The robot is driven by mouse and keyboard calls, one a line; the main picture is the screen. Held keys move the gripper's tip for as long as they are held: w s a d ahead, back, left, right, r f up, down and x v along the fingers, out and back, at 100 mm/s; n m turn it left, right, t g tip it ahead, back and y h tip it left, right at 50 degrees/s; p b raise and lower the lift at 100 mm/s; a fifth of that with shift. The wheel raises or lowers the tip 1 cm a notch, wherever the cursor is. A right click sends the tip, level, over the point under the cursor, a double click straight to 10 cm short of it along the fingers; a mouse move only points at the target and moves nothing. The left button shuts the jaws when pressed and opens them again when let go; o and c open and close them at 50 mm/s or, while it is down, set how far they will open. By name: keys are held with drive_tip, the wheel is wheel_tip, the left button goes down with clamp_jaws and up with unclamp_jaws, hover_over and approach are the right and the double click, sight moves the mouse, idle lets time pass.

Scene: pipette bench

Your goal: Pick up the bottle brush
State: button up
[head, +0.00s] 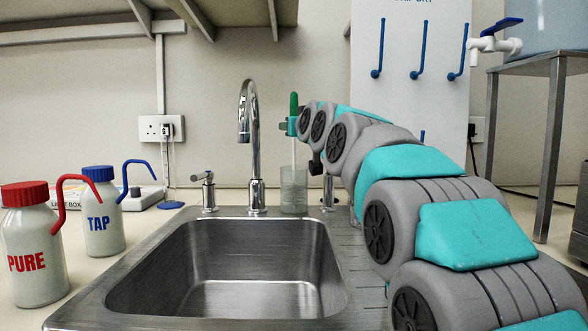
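The bottle brush (294,103) has a green handle and a thin pale stem. It stands roughly upright behind the sink, with its lower end down in a clear beaker (294,196). The bristles cannot be made out through the beaker wall. My gripper (291,125) is at the lower part of the green handle, reaching in from the right. The handle's top shows above the fingers and the stem below them. The fingers are small and partly hidden by my wrist, so I cannot tell whether they are closed on the handle.
A chrome tap (256,150) rises just left of the beaker, with a steel sink (130,285) in front. Wash bottles marked PURE (33,285) and TAP (102,240) stand at left. A white pegboard (398,100) with blue pegs is behind my arm.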

clamp_jaws()
idle(1.1)
